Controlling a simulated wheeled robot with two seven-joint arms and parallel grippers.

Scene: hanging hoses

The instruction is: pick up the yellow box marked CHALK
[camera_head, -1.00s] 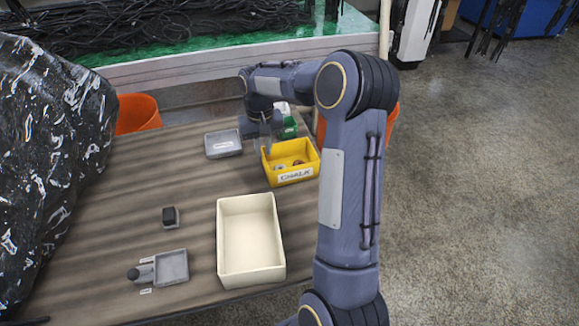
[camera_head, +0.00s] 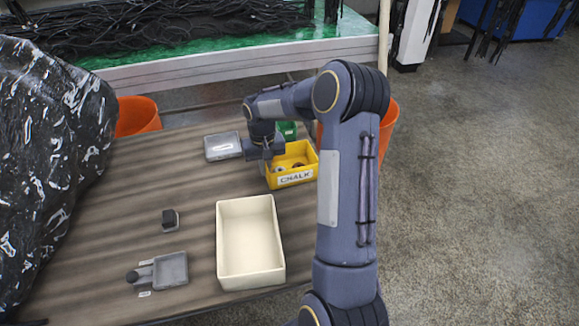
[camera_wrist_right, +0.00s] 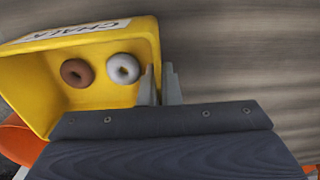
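The yellow box marked CHALK (camera_head: 296,178) stands at the far right of the wooden table, with its label facing me. A brown ring (camera_wrist_right: 75,72) and a pale ring (camera_wrist_right: 122,69) lie inside it. My right gripper (camera_wrist_right: 160,85) has one finger inside and one outside a side wall of the box. The fingers are close together and look shut on that wall. In the head view my right gripper (camera_head: 266,160) is at the left side of the box, its fingertips mostly hidden. My left gripper is not in view.
A grey tray (camera_head: 223,146) is just left of the box, and a green container (camera_head: 288,130) is behind it. A cream tray (camera_head: 250,274) stands in front. Orange bins (camera_head: 388,124) are beyond the table. A dark shiny bulk (camera_head: 50,150) fills the left.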

